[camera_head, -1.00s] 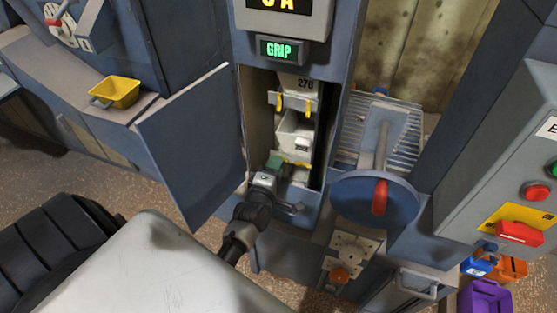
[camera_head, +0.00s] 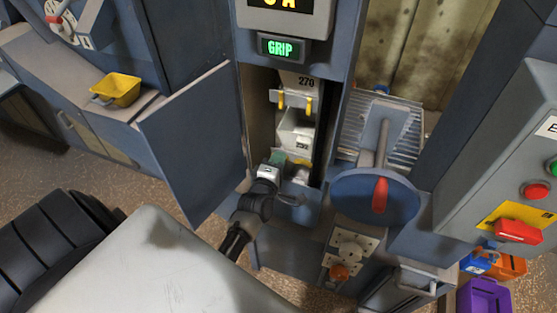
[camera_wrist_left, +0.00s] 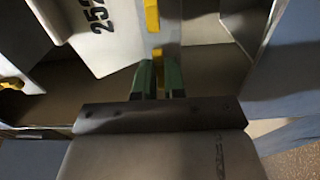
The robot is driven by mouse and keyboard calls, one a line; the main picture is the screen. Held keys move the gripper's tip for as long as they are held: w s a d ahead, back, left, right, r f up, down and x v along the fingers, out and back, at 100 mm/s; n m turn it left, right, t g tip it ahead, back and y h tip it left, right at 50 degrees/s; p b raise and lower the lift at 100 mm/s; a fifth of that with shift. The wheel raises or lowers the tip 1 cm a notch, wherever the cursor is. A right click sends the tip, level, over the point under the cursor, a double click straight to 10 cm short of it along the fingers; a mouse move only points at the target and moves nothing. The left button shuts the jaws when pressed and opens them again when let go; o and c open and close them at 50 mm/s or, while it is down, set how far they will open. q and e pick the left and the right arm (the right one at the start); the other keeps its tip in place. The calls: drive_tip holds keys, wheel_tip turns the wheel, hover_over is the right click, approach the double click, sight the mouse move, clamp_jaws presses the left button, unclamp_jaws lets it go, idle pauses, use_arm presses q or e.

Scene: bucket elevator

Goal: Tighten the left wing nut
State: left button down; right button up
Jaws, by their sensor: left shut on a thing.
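In the head view, my left gripper (camera_head: 277,158) reaches into the open shaft at the lower bucket (camera_head: 298,130), a pale box. In the left wrist view, its green fingers (camera_wrist_left: 159,75) are shut on a yellow wing nut (camera_wrist_left: 158,56), whose upper part shows between and above the fingertips. The fingers hide the rest of it. The upper bucket, marked 270 (camera_head: 305,84), has two yellow wing nuts (camera_head: 281,101) hanging upright. My right gripper is out of view.
The open blue door (camera_head: 195,145) stands left of the shaft, close to my left arm. A blue handwheel with a red handle (camera_head: 380,195) is to the right. A yellow tray (camera_head: 118,90) sits on the left ledge.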

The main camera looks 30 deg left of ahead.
use_arm(q)
drive_tip(key=shift+m, duration=0.3)
drive_tip(key=shift+m+p, duration=1.2)
drive_tip(key=shift+m, duration=7.4)
drive_tip(key=c, duration=1.2)
unclamp_jaws()
drive_tip(key=b+v, duration=0.2)
drive_tip(key=v, duration=0.9)
